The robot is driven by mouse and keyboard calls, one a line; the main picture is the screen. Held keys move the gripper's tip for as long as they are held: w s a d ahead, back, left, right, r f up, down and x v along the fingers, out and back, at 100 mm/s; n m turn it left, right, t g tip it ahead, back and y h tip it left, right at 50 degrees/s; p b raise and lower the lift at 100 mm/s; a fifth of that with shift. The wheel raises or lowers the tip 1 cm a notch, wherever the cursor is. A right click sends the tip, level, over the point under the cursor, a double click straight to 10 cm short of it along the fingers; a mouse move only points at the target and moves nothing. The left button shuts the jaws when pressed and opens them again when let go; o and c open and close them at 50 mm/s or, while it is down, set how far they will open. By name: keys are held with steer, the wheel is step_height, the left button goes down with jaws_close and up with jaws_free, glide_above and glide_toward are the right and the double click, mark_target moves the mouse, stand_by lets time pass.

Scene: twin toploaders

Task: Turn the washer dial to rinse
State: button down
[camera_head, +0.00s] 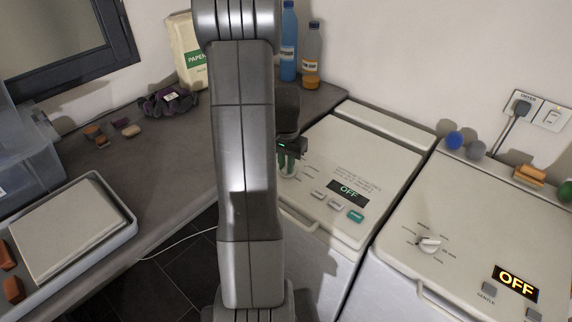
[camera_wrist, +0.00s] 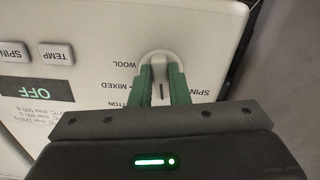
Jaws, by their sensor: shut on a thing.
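The washer (camera_head: 380,151) is the left of two white toploaders, with a dark display (camera_head: 348,192) reading OFF. Its pale dial (camera_wrist: 157,57) shows in the wrist view, between the two green fingers of my gripper (camera_wrist: 160,75). My gripper is shut on the dial's raised grip, and a dark mark lies on the grip between the fingers. WOOL, MIXED and a partly covered COTTON label sit left of the dial, and SPIN sits right of it. I see no rinse label; my gripper body covers part of the panel. In the head view my gripper (camera_head: 288,163) is at the washer's left side.
A second toploader (camera_head: 480,225) with its own dial (camera_head: 430,244) and an OFF display stands at the right. Bottles (camera_head: 312,52) stand behind the washer on the counter (camera_head: 180,140). Washer buttons (camera_head: 336,206) lie right of my gripper. My arm covers the middle of the head view.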

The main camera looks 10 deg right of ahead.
steer(key=n, duration=0.3)
steer(key=n+b, duration=0.1)
steer(key=n, duration=0.2)
steer(key=shift+d+n, duration=0.2)
steer(key=shift+n, duration=0.2)
stand_by(0.4)
steer(key=c, duration=1.4)
jaws_free()
steer(key=shift+s, duration=0.1)
step_height(320, 180, up, 14)
steer(key=shift+f+b, duration=0.1)
steer(key=shift+b, duration=0.35)
step_height(320, 180, down, 14)
steer(key=shift+r, duration=0.1)
